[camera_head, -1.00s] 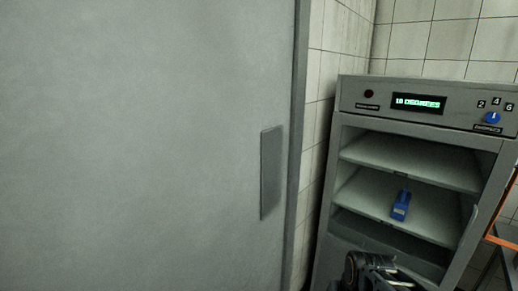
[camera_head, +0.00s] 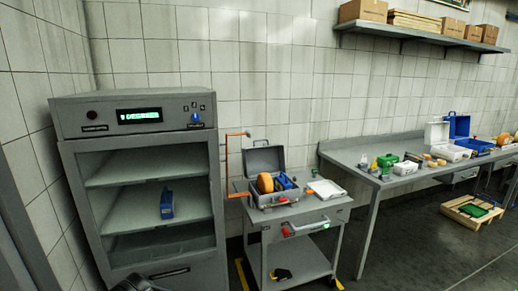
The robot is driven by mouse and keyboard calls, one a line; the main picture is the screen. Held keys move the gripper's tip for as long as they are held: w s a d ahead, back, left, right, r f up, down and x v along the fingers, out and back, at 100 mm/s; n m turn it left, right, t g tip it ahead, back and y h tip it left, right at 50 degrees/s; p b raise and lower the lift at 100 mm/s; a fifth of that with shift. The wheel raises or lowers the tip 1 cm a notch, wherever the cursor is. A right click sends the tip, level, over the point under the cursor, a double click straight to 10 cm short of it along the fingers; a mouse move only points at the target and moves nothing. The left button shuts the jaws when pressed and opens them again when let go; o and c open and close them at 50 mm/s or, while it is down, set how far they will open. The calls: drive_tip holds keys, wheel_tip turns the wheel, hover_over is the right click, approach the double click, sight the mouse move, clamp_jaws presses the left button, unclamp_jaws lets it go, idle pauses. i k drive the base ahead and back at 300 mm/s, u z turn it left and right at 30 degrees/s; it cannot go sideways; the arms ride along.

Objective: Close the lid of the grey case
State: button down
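The grey case (camera_head: 272,200) stands on a small grey cart, right of the cabinet. Its lid (camera_head: 263,158) is open and stands up at the back. An orange-brown cheese wheel (camera_head: 265,183) and a blue item (camera_head: 284,182) lie in it. Only a small dark part of my gripper (camera_head: 140,285) shows at the bottom edge, in front of the cabinet and well away from the case. Its fingers are too cut off to tell whether they are open or shut.
A grey cabinet (camera_head: 140,100) with open shelves holds a blue device (camera_head: 167,204). The cart (camera_head: 318,214) also carries a white tray (camera_head: 326,189). A long table (camera_head: 360,158) with cases and small items stands right. A pallet (camera_head: 462,216) lies beneath it. Floor in front is clear.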

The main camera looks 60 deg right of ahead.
sight(270, 160)
drive_tip(key=k, duration=0.3)
drive_tip(key=z, duration=0.75)
